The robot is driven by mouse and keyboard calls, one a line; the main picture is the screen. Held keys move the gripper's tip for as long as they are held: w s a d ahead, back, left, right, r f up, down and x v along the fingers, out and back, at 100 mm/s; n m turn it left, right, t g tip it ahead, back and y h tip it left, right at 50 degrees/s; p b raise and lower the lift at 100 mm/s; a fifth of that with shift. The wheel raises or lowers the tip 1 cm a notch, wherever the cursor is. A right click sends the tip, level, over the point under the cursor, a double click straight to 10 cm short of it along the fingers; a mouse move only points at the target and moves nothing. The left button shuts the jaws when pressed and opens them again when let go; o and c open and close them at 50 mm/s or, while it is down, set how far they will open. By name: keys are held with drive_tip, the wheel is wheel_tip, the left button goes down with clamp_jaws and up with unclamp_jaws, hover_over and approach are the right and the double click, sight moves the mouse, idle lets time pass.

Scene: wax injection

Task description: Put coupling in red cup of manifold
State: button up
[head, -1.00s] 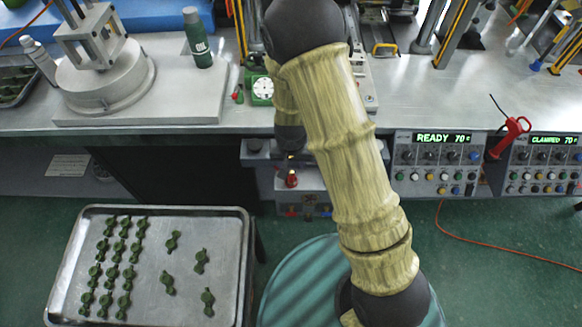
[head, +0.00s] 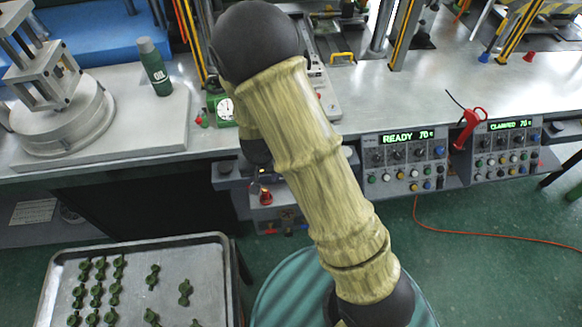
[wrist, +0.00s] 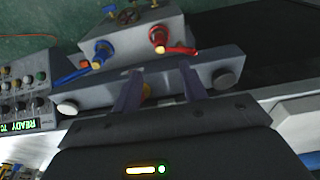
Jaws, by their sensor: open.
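In the wrist view my gripper (wrist: 160,75) is open, its two fingers apart over a grey bar with round end knobs. A small orange-yellow thing (wrist: 147,90) shows beside the left finger, partly hidden; I cannot tell if it is the coupling. Beyond the fingertips is a grey block, apparently the manifold (wrist: 126,30), with a red cup-like fitting (wrist: 158,37) on the right and a blue one (wrist: 101,50) on the left. In the head view a red fitting (head: 265,197) shows below the bench edge, left of my arm. My gripper is hidden there.
A metal tray (head: 222,270) with several green pieces is at lower left. Control panels (head: 405,162) hang on the bench front, with a red-handled tool (head: 467,130) between them. An oil bottle (head: 154,68) stands on the bench. A teal round surface (head: 285,290) is below my arm.

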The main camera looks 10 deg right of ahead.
drive_tip(key=s+d+r, duration=0.5)
drive_tip(key=d+r, duration=0.1)
drive_tip(key=r, duration=0.2)
drive_tip(key=s+d+r, duration=0.5)
drive_tip(key=d+r, duration=0.2)
drive_tip(key=r, duration=0.1)
drive_tip(key=shift+s+d+r+t, duration=0.3)
drive_tip(key=shift+s+r+t, duration=0.05)
drive_tip(key=shift+r+t, duration=0.05)
